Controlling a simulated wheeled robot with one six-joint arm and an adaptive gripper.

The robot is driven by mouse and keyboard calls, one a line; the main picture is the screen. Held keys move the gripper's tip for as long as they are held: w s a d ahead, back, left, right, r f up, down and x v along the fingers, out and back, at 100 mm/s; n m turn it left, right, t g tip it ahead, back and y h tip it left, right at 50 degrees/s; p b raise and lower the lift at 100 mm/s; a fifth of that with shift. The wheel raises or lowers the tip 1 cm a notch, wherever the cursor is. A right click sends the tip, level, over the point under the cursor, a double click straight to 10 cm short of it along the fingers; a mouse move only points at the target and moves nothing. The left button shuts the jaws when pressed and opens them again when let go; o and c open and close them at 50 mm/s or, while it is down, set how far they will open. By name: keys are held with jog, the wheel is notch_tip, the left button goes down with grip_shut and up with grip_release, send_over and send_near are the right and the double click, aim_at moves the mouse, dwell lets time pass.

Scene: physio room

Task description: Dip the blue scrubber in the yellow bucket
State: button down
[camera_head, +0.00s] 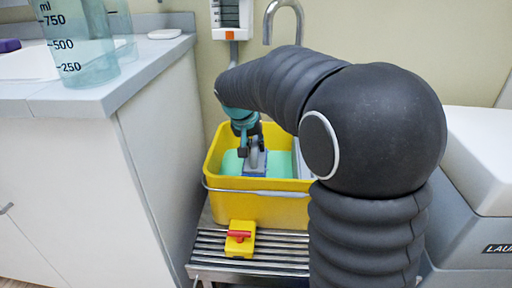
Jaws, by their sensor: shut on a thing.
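The yellow bucket (262,205) stands on a slatted metal rack, with green liquid (232,164) inside and a grey wire handle across its front. My gripper (252,149) reaches down into the bucket from above. It is shut on the grey handle of the scrubber (255,170), which looks blue-grey and sits upright at the liquid. How deep its lower side is in the liquid cannot be told. My dark arm hides the right part of the bucket.
A white counter with a measuring jug (80,45) stands left. A curved metal tap (284,14) is behind. A grey and white bin (480,170) is at right.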

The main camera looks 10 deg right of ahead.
jog(key=shift+r+p, duration=2.9)
jog(key=shift+r, duration=1.55)
